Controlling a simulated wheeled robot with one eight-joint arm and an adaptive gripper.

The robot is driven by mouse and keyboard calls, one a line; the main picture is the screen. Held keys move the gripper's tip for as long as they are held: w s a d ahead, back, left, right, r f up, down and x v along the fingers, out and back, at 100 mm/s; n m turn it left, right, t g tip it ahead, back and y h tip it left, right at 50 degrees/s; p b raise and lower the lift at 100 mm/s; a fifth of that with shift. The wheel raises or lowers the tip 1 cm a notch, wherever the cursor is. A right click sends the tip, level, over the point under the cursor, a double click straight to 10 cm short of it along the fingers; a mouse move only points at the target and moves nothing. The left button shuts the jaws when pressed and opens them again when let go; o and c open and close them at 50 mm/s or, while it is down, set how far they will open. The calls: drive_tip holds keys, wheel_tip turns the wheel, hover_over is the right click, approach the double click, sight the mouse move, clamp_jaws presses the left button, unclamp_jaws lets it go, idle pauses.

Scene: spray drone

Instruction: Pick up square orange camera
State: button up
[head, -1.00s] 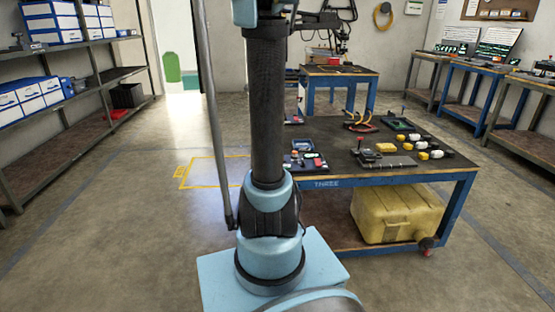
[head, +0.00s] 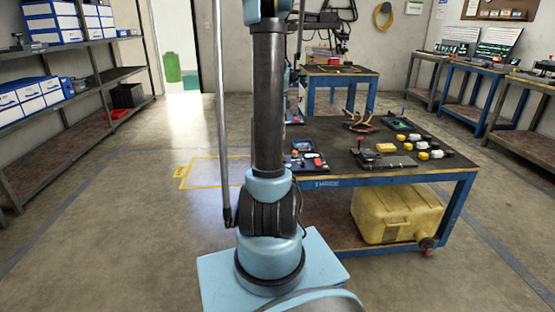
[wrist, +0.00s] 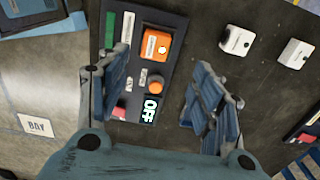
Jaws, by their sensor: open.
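The square orange camera (wrist: 156,44) lies in a dark tray (wrist: 176,62) in the upper middle of the wrist view, with a pale label on its top. My gripper (wrist: 164,70) is open above the tray. Its left finger is over the tray's left part, and its right finger is over the table to the right of the tray. The camera shows between and slightly beyond the fingertips, apart from them. In the head view I cannot clearly pick out the camera or my gripper.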

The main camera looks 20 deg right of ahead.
wheel_tip(320, 180, down, 5)
drive_tip(key=shift+r, duration=0.2)
drive_tip(key=shift+s+f, duration=0.15)
drive_tip(key=shift+f, duration=1.25)
drive_tip(key=shift+s+f, duration=0.15)
drive_tip(key=shift+f, duration=1.25)
drive_tip(key=shift+c, duration=0.2)
drive_tip(key=c, duration=1.1)
